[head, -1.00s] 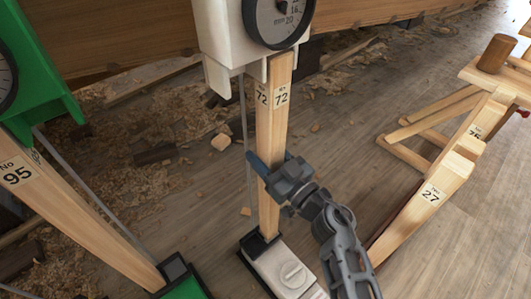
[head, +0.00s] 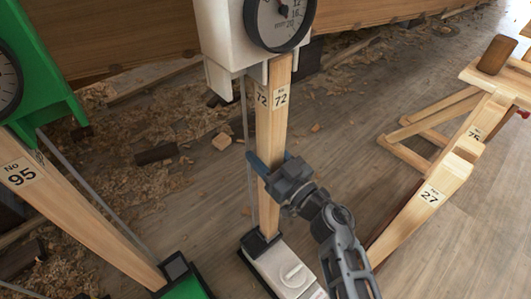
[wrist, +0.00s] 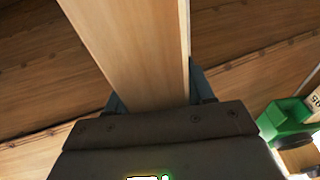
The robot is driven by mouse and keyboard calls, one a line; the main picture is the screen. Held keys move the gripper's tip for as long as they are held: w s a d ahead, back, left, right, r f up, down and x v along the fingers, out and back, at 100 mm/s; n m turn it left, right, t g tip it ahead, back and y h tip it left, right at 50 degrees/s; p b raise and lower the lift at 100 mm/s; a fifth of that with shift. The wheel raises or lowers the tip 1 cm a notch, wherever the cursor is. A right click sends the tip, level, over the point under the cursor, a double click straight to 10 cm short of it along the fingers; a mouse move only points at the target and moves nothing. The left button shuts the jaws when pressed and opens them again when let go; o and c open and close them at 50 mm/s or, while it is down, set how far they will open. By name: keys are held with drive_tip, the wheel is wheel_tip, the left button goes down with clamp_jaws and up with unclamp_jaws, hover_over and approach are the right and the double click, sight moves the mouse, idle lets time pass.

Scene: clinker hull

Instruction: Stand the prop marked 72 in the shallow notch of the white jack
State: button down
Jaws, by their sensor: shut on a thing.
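The prop marked 72 (head: 272,125) is a pale wooden post, standing nearly upright in the head view. Its foot is at the black seat on the base of the white jack (head: 284,268). Its top reaches the underside of the jack's white dial head (head: 225,45). The exact fit at either end, and which notch the foot is in, I cannot tell. My gripper (head: 265,168) is shut around the prop at its lower middle. In the wrist view the prop (wrist: 140,45) rises between the blue fingers of my gripper (wrist: 158,98).
A green jack (head: 40,75) with a prop marked 95 (head: 75,220) stands at left. The hull planks (head: 120,35) cross behind. Shavings and wood scraps litter the floor.

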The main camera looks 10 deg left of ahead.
sight(277, 167)
drive_tip(key=shift+c, duration=1.7)
unclamp_jaws()
drive_tip(key=shift+s+d+f, duration=0.1)
drive_tip(key=shift+d, duration=0.05)
drive_tip(key=p+v, duration=0.3)
drive_tip(key=v, duration=0.4)
drive_tip(key=shift+s+d, duration=0.15)
drive_tip(key=shift+d, duration=0.05)
drive_tip(key=shift+r+p+v, duration=0.2)
drive_tip(key=shift+p+v, duration=0.55)
drive_tip(key=shift+v, duration=0.5)
drive_tip(key=shift+r+p+v, duration=0.2)
drive_tip(key=shift+p+v, duration=0.55)
drive_tip(key=shift+v, duration=0.5)
